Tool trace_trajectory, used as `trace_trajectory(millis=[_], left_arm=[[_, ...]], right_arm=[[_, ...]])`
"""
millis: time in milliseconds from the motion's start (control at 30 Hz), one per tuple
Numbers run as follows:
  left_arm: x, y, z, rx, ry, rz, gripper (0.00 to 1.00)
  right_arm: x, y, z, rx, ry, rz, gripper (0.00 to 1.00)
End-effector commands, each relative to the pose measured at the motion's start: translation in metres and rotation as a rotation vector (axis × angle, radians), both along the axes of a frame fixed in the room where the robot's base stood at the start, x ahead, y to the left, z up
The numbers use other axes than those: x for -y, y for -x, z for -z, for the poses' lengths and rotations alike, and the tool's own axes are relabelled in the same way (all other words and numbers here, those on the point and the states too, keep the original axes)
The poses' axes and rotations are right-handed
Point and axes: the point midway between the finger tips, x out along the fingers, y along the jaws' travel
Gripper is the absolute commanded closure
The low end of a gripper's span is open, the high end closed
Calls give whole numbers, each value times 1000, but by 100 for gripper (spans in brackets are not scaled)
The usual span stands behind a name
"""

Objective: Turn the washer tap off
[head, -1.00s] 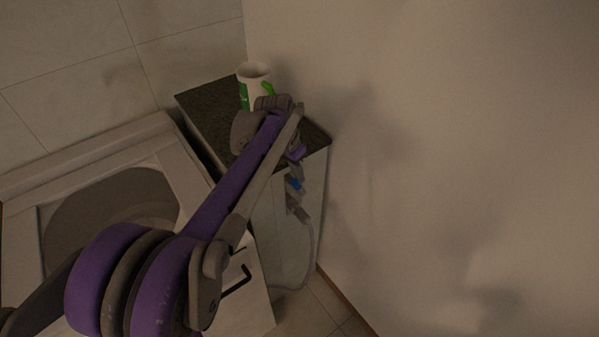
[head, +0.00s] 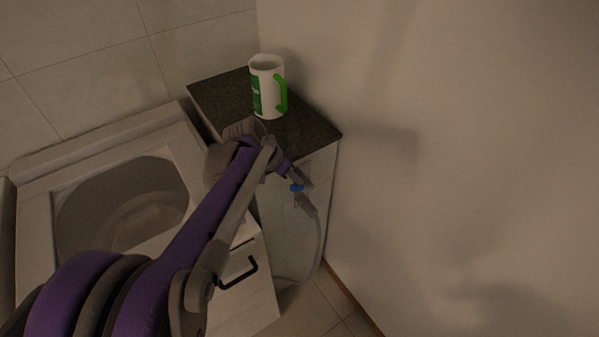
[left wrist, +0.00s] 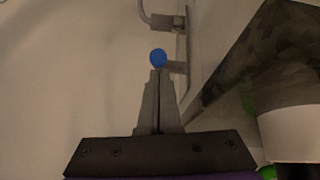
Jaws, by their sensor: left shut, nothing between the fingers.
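In the left wrist view the blue handle (left wrist: 158,58) is a round knob on a grey metal body (left wrist: 177,66). My left gripper (left wrist: 159,73) is shut and empty, its fingertips right at the lower edge of the blue knob. Whether they touch it I cannot tell. In the head view my left gripper (head: 287,170) is partly hidden by its wrist, just above the handle. My right gripper is not in view.
A bare wall (head: 450,150) closes the right side.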

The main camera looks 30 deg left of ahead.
Motion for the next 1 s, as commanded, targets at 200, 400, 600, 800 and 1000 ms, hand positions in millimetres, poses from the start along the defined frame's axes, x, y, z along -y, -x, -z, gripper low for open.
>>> trace_trajectory(millis=[200,400,600,800,1000], left_arm=[[-3,6,5,-1,-1,-1,100],[-3,8,7,-1,-1,-1,100],[-4,8,8,-1,0,-1,100],[-4,8,7,-1,0,-1,100],[-2,5,2,-1,0,0,100]], right_arm=[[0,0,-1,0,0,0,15],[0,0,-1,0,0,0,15],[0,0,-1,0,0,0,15],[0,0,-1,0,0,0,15],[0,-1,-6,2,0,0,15]])
